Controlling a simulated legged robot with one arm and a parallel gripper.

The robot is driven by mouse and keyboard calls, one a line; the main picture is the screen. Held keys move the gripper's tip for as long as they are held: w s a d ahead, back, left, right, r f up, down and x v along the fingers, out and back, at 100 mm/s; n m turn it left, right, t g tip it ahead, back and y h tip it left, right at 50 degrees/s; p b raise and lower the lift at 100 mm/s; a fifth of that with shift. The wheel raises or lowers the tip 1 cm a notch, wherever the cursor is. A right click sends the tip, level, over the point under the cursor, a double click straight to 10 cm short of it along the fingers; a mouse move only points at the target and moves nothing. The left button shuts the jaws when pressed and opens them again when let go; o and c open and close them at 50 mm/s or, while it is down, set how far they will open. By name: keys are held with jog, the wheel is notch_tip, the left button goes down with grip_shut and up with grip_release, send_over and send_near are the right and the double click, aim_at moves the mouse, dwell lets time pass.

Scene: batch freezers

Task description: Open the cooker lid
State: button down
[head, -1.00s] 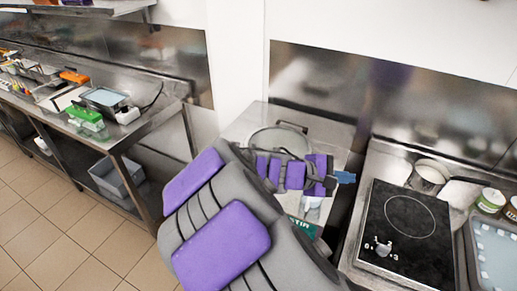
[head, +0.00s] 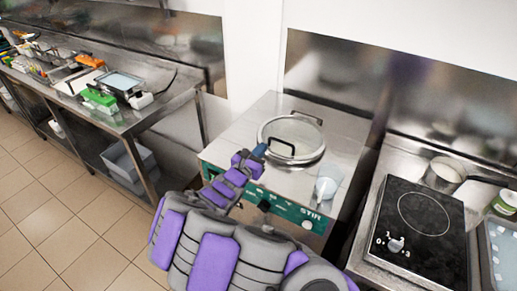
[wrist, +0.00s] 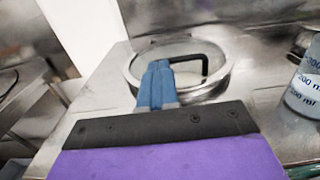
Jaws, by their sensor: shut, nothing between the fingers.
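The cooker (head: 338,172) is a steel box with a green front panel (head: 283,208). Its round lid (head: 305,131), glassy with a metal rim, lies closed on the top. A black handle (head: 291,153) stands on the lid's near side, and a black piece (head: 306,117) sits at its far edge. My gripper (head: 258,151) is shut and empty, just left of the handle. In the wrist view the blue fingers of my gripper (wrist: 158,75) are together in front of the lid (wrist: 131,80), with the handle (wrist: 200,58) just right of them. Whether they touch it I cannot tell.
A clear measuring beaker (head: 326,187) stands on the cooker's front right; it also shows in the wrist view (wrist: 304,85). A black hob (head: 420,225) with a pot (head: 443,174) is to the right. A steel bench (head: 150,112) stands left, with open tiled floor (head: 60,220) before it.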

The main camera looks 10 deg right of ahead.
jog(key=b, duration=0.1)
send_over(276, 152)
jog(key=s, duration=0.2)
jog(key=shift+w+a, duration=0.4)
jog(key=shift+w, duration=0.05)
jog(key=shift+w+a, duration=0.15)
jog(key=shift+w, duration=0.15)
jog(key=shift+w+a, duration=0.25)
jog(key=shift+a, duration=0.2)
jog(key=shift+d+r, duration=0.1)
jog(key=shift+d, duration=0.95)
jog(key=shift+a+r, duration=0.1)
jog(key=shift+a, duration=0.7)
jog(key=shift+w+d+r, duration=0.1)
jog(key=shift+d+r, duration=0.15)
jog(key=shift+d, duration=0.45)
jog(key=shift+r+p, duration=0.1)
jog(key=shift+p, duration=0.25)
jog(key=shift+a, duration=0.2)
